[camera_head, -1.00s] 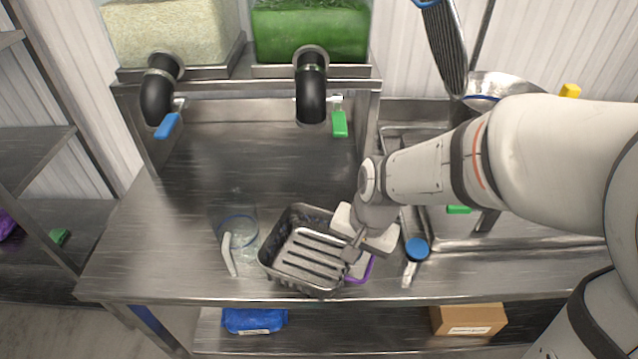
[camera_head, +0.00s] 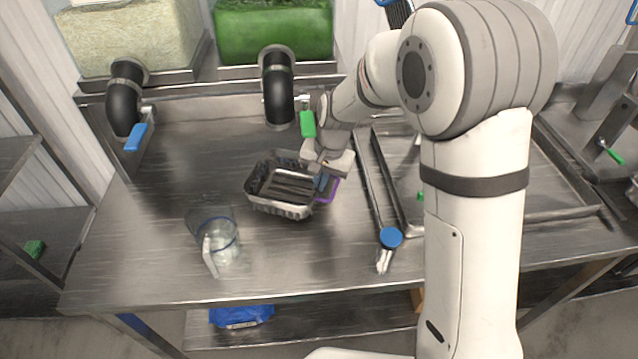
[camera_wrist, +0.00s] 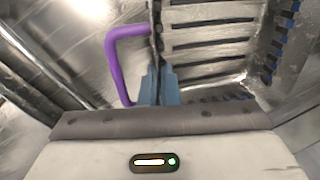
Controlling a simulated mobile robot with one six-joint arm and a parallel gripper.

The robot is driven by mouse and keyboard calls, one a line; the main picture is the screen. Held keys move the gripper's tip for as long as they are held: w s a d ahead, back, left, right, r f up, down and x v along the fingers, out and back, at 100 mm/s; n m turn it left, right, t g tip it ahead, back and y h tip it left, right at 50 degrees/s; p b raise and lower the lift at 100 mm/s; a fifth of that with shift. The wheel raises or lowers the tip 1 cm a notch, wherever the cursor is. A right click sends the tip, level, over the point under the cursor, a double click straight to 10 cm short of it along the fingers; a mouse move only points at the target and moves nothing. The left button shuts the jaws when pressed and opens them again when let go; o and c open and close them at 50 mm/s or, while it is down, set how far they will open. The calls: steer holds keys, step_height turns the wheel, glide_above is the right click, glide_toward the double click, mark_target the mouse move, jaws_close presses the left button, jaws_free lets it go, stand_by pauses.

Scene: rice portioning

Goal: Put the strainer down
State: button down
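The strainer is a rectangular metal basket (camera_head: 278,208) with slots in its bottom and a purple handle (camera_head: 330,190) on its right side. It is at the middle of the steel worktop, in front of the green container's outlet. Whether its base touches the worktop is hard to tell. In the wrist view the slotted strainer (camera_wrist: 210,48) fills the upper right, with the purple handle (camera_wrist: 114,62) to the left. My gripper (camera_head: 324,178) is at the strainer's right rim. Its blue fingertips (camera_wrist: 158,84) are closed on the strainer's wall beside the handle.
A clear jug (camera_head: 222,242) stands at the front left of the worktop (camera_head: 140,250). Black outlets (camera_head: 278,95) with a green lever (camera_head: 308,124) hang behind the strainer.

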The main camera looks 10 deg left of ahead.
steer(key=shift+w+r, duration=0.1)
steer(key=shift+w, duration=0.2)
steer(key=shift+w+a+f, duration=0.1)
steer(key=shift+w+f, duration=0.1)
steer(key=shift+f, duration=0.05)
steer(key=shift+f+p, duration=0.6)
steer(key=shift+f, duration=1)
steer(key=shift+f, duration=0.1)
steer(key=c, duration=1.7)
jaws_free()
step_height(320, 180, up, 7)
steer(key=d+b, duration=0.1)
steer(key=s+d+r+t, duration=0.2)
steer(key=s+d+r, duration=0.75)
steer(key=d, duration=0.35)
steer(key=s+d, duration=0.3)
steer(key=s, duration=0.1)
steer(key=s+d+r+n+h, duration=0.1)
steer(key=s+d, duration=0.2)
steer(key=s, duration=0.1)
steer(key=s+d+t+h, duration=0.1)
steer(key=s+d, duration=0.1)
steer(key=s, duration=0.3)
steer(key=shift+d+r+n, duration=0.25)
steer(key=shift+d+n, duration=0.15)
